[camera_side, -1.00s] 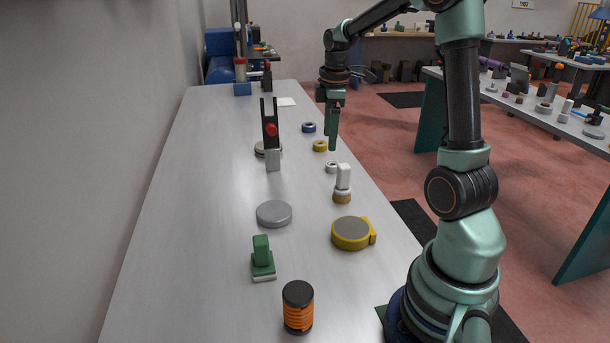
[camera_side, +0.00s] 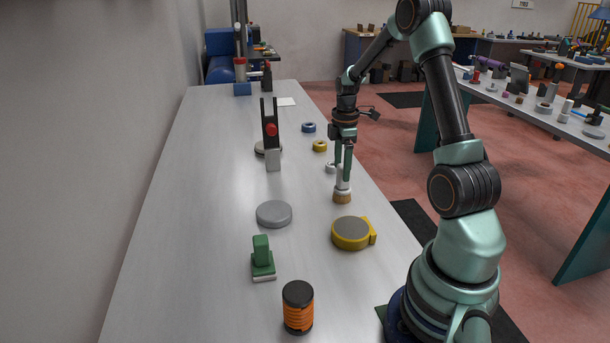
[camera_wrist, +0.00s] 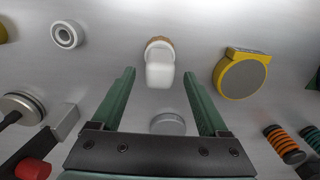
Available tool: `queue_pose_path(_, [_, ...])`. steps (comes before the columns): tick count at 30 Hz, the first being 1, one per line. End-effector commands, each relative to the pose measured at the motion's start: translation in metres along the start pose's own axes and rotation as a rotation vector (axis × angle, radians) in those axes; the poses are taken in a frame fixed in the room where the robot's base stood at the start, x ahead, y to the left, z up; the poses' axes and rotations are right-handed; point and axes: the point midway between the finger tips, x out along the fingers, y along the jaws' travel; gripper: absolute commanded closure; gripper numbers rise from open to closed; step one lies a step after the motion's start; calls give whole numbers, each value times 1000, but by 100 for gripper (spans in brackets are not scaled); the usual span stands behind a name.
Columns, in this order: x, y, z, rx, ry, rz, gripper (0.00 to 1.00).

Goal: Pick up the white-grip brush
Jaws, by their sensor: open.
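The white-grip brush (camera_side: 342,195) stands upright on the bench with its tan bristles down. In the wrist view the brush (camera_wrist: 160,66) shows its white grip between and just beyond my two green fingers. My gripper (camera_side: 344,178) is open and points down at the brush, with its fingers overlapping the white grip in the side view. In the wrist view my gripper (camera_wrist: 160,80) has a wide gap, and the fingers look apart from the grip. The side view does not show clearly how far the fingers reach around it.
A yellow tape measure (camera_side: 351,233) lies in front of the brush, and a white ring (camera_side: 331,167) lies just behind it. A grey disc (camera_side: 274,214) and a green-handled brush (camera_side: 262,258) are to the left. An orange-black cylinder (camera_side: 298,307) stands nearest. The bench's left side is clear.

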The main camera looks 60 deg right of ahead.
Motion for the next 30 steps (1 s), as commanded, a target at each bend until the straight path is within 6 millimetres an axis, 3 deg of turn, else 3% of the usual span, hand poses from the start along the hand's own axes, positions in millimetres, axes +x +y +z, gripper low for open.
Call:
queue_pose_path(7, [34,0,6,1,0,-4,22])
queue_pose_path(17, [40,1,6,1,0,0,22])
queue_pose_path(23, [40,1,6,1,0,0,99])
queue_pose_path(30, [40,1,6,1,0,0,100])
